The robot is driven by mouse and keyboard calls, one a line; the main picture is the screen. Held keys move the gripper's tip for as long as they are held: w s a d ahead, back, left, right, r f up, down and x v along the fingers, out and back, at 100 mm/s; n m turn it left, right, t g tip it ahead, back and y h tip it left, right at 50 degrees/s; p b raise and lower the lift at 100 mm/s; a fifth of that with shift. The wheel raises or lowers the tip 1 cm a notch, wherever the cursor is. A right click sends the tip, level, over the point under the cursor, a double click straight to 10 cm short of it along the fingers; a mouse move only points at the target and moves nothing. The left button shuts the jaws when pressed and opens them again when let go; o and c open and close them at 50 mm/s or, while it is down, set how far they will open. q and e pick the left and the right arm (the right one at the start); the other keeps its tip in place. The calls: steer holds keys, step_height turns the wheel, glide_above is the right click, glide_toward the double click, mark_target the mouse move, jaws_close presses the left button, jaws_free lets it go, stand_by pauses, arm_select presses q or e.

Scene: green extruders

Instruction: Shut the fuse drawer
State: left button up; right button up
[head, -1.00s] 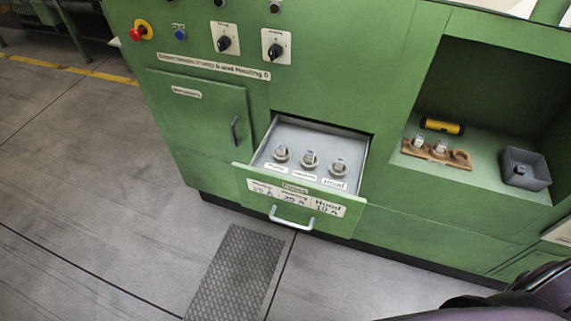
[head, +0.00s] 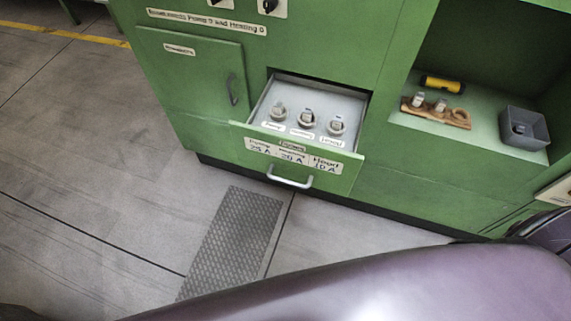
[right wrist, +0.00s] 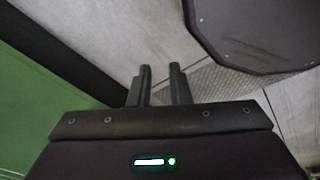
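The fuse drawer (head: 345,178) stands pulled out of the green cabinet in the head view. It has a light metal handle (head: 290,182) on its labelled green front. Inside it, three fuses (head: 307,120) sit in a row on the grey floor of the drawer. My right gripper (right wrist: 160,68) shows in the right wrist view with two dark fingers a small gap apart and nothing between them. It is over the grey floor, beside the green cabinet, and the drawer is not in that view. My left gripper is not in view.
Right of the drawer, an open niche holds a yellow-black cylinder (head: 443,84), a wooden holder (head: 437,111) with fuses, and a grey bin (head: 541,131). A closed green door (head: 190,85) is on the left. A ribbed mat (head: 232,235) lies on the floor.

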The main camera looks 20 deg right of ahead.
steer(key=w+r+n+t, duration=0.1)
steer(key=w, duration=0.3)
steer(key=w+r+n+t+b, duration=0.1)
steer(key=w+r+n+t, duration=0.1)
steer(key=w, duration=0.2)
steer(key=w+a+r+n+t+b, duration=0.1)
steer(key=w+n, duration=0.1)
steer(key=w, duration=0.3)
steer(key=shift+a+r+t, duration=0.1)
steer(key=shift+r+t, duration=0.25)
steer(key=shift+t, duration=0.05)
jaws_close()
steer(key=n+t+y+b, duration=0.4)
steer(key=n+t+b, duration=0.1)
steer(key=n+t, duration=0.55)
glide_toward(270, 157)
steer(key=s+a, duration=0.2)
steer(key=s, duration=0.5)
steer(key=shift+n, duration=0.35)
steer(key=x, duration=0.3)
steer(key=d+p+x, duration=0.1)
steer(key=x, duration=0.3)
steer(key=d+p+x, duration=0.1)
steer(key=x, duration=0.3)
steer(key=shift+w+r, duration=0.15)
steer(key=shift+w, duration=0.3)
steer(key=shift+w+d, duration=0.4)
steer(key=shift+w, duration=0.15)
steer(key=shift+w, duration=0.1)
